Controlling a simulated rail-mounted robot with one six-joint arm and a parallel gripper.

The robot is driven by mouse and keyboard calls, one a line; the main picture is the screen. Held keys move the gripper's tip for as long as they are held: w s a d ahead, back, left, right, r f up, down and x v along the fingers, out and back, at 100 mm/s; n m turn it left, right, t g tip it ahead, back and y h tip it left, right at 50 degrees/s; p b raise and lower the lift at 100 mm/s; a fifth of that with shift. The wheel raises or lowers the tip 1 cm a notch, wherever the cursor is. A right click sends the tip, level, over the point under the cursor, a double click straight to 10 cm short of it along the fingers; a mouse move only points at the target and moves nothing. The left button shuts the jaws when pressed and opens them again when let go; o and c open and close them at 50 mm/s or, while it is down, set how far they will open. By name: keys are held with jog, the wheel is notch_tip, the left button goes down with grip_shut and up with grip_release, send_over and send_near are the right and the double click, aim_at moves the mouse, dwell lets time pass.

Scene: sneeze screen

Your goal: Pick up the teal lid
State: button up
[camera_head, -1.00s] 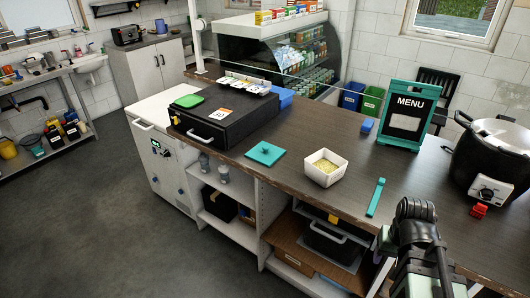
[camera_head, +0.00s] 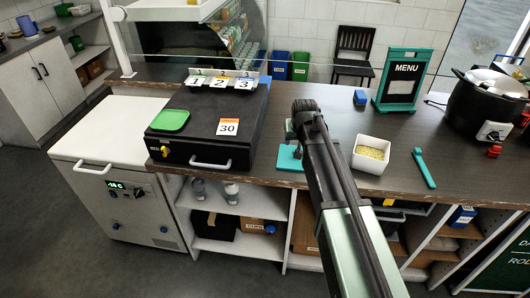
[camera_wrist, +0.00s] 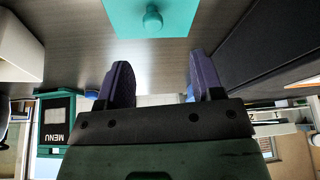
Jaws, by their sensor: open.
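The teal lid (camera_head: 289,158) is a flat square with a round knob, lying on the dark counter.
A white square tub (camera_head: 370,154) with yellowish contents stands right of the lid, near a teal bar (camera_head: 424,168). A black case (camera_head: 203,140) stands to the left. A menu sign (camera_head: 402,80) and a black pot (camera_head: 487,105) are farther right. A transparent screen crosses behind.

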jog(key=b, duration=0.5)
send_over(296, 161)
notch_tip(296, 161, down, 5)
jog(key=shift+r, duration=0.1)
jog(key=shift+w+d+f+b, duration=0.1)
jog(key=shift+w+f+b, duration=0.15)
jog(key=shift+f+b, duration=0.1)
jog(key=shift+r, duration=0.2)
jog(key=b+x, duration=0.4)
jog(key=x, duration=0.1)
jog(key=shift+f+b, duration=0.2)
jog(key=shift+b, duration=0.15)
jog(key=shift+s+r, duration=0.1)
jog(key=shift+r, duration=0.1)
jog(key=c, duration=1)
